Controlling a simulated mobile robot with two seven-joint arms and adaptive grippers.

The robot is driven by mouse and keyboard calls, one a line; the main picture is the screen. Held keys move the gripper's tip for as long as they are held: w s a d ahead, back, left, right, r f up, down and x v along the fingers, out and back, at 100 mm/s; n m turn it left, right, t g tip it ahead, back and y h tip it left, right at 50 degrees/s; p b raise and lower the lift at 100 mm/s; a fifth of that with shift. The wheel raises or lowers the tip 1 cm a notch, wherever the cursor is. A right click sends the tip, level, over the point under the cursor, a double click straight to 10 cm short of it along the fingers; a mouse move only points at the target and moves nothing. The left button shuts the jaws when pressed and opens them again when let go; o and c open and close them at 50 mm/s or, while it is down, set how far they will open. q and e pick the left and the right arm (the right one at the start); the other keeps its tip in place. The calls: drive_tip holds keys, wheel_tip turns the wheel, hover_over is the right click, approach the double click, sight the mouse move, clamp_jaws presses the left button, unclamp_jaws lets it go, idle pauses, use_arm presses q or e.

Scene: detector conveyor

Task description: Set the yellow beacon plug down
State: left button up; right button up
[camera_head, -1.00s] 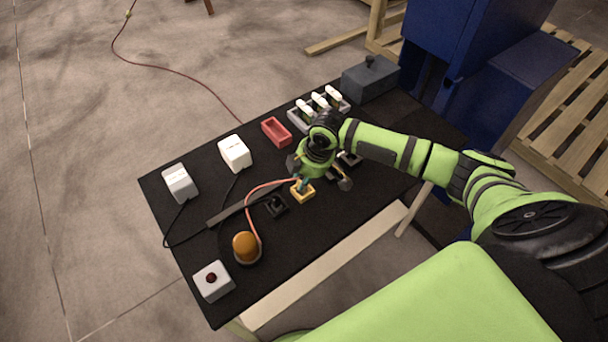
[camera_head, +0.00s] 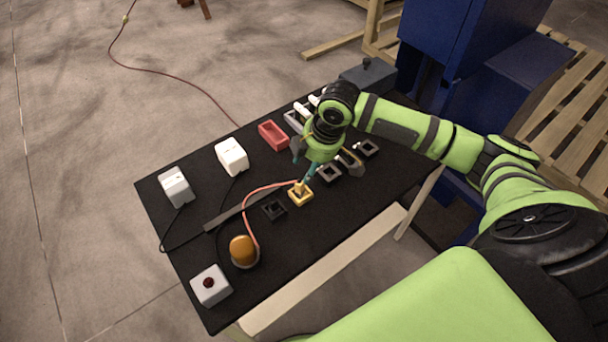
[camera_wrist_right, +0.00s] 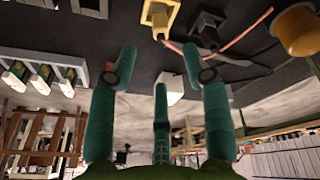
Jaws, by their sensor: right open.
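The yellow beacon plug (camera_head: 300,188) stands upright on a yellow square base on the black table; I cannot tell if it is fully seated. A reddish cord runs from it to the orange beacon (camera_head: 242,250). My right gripper (camera_head: 318,168) is open and empty, above and slightly behind the plug, with a teal finger close to it in the picture. In the right wrist view, the plug (camera_wrist_right: 160,30) is at the top, beyond the spread fingers of the gripper (camera_wrist_right: 160,65), apart from them. My left gripper is not in view.
Black sockets (camera_head: 274,210) flank the plug on the table (camera_head: 190,250). White boxes (camera_head: 232,156), a red tray (camera_head: 273,135) and a white box with a dark red button (camera_head: 210,285) stand around. A grey box (camera_head: 370,74) and blue machine (camera_head: 450,60) are behind right.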

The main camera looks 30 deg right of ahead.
drive_tip(key=shift+v, duration=2.05)
